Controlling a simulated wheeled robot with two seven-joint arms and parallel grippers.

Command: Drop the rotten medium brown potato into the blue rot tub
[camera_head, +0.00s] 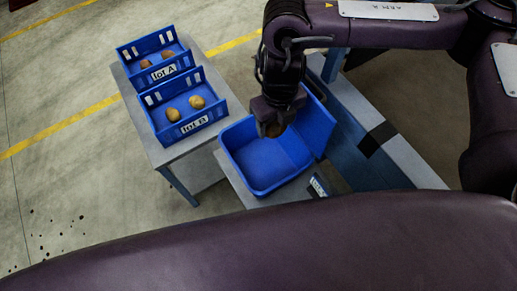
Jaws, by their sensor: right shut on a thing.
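The blue rot tub (262,168) stands on a small grey stand in the middle of the view, and its visible floor looks empty. My right gripper (270,130) hangs over the tub's far part, pointing down. It is shut on a brown potato (273,131), of which only a small dark piece shows between the fingers. I cannot make out rot marks on it. How high the potato is above the tub floor is hard to tell. My left gripper is not in view.
A grey table (163,158) at the left bears two blue crates, lot A (128,57) and lot B (218,108), each holding potatoes. A blue beam (345,125) runs right of the tub. Open concrete floor lies at the left.

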